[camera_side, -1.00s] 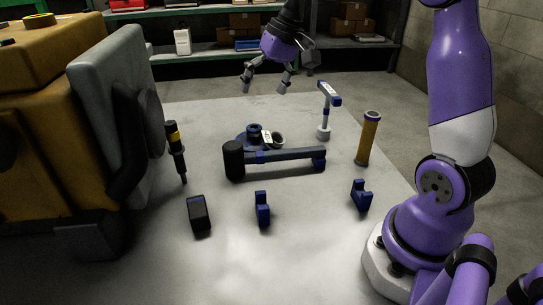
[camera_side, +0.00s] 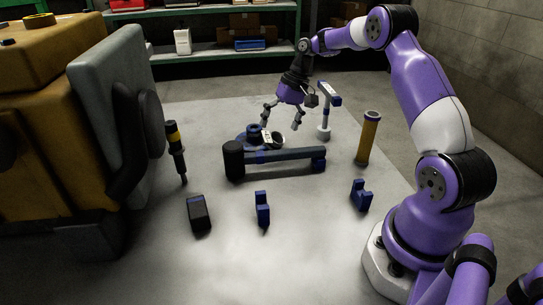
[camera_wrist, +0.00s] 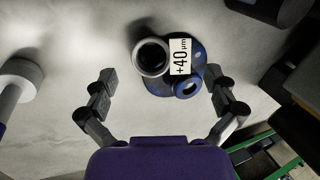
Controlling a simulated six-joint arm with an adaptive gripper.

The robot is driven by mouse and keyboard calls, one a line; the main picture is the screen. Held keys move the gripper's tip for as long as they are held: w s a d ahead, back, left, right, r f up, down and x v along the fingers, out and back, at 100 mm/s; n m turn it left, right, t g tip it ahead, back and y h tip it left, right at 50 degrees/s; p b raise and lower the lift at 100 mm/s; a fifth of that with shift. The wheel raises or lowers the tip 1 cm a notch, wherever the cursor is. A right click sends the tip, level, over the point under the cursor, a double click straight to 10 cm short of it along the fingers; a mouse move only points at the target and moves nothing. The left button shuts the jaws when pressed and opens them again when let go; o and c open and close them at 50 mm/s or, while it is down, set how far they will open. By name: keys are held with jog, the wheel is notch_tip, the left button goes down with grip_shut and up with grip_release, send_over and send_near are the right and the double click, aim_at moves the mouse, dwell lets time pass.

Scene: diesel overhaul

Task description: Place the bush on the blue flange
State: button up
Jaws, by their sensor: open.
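The bush (camera_wrist: 151,58), a short dark ring with a pale rim, stands beside the blue flange (camera_wrist: 199,57) in the wrist view, close against it or overlapping it; I cannot tell if they touch. The flange has a small raised blue ring at its near edge. A white tag (camera_wrist: 180,57) marked "+40 µm" lies between bush and flange. In the side view the bush (camera_side: 278,141) is right of the flange (camera_side: 243,141). My gripper (camera_side: 280,124) is open and empty, pointing down above the bush; its fingers (camera_wrist: 161,80) are spread wide in the wrist view.
A dark blue bar with a black cylindrical end (camera_side: 285,156) lies in front of the flange. An upright blue-and-white stand (camera_side: 325,115) is close to the right of my gripper. A yellow cylinder (camera_side: 368,138) stands further right. Small blue blocks (camera_side: 262,209) lie nearer; open table lies between them.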

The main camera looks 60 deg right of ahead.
aim_at(274, 138)
jog(key=x, duration=0.4)
jog(key=shift+w+a+f, duration=0.1)
jog(key=shift+f, duration=0.15)
jog(key=shift+r, duration=0.1)
jog(key=c, duration=1.1)
